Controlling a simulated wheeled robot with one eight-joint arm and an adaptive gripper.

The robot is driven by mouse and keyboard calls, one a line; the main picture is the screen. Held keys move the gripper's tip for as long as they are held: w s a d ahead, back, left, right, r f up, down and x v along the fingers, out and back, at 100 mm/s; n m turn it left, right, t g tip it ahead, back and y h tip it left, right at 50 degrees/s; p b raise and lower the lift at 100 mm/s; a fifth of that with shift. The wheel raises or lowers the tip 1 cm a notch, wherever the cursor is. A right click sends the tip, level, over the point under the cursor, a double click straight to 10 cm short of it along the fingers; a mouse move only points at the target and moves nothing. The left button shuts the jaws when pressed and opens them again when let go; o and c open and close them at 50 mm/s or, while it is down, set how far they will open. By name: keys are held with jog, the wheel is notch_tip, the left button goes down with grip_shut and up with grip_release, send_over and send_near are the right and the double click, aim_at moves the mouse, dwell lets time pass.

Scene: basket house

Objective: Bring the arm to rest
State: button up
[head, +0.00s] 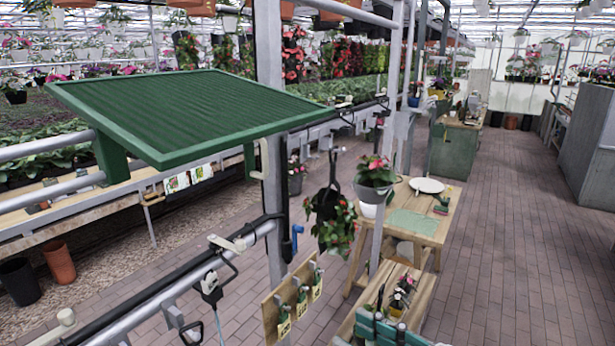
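No part of my arm or gripper can be made out in the head view, the only view given. Whether the gripper holds anything cannot be seen. The task names no other object.
A green ribbed panel (190,105) is close at the upper left, beside a grey post (272,140). Metal rails (150,305) run below it. Hanging flower pots (374,175) and a wooden table (433,225) stand mid-view. The brick aisle (520,240) at right is clear.

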jog(key=d+f+n+g+h+b, duration=0.25)
jog(key=f+n+b, duration=0.3)
jog(key=f, duration=0.45)
jog(key=d+f+n+g+h+b, duration=0.1)
jog(key=f+n+g+h+b, duration=0.1)
jog(key=f+n+h+b, duration=0.45)
jog(key=w+d+f+n+h+b, duration=0.3)
jog(key=d+f+n+b, duration=0.3)
jog(key=d+f+n, duration=0.2)
jog(key=shift+d+f+n+h+b, duration=0.4)
jog(key=shift+f+n, duration=0.75)
jog(key=shift+n, duration=1.25)
jog(key=shift+t, duration=0.25)
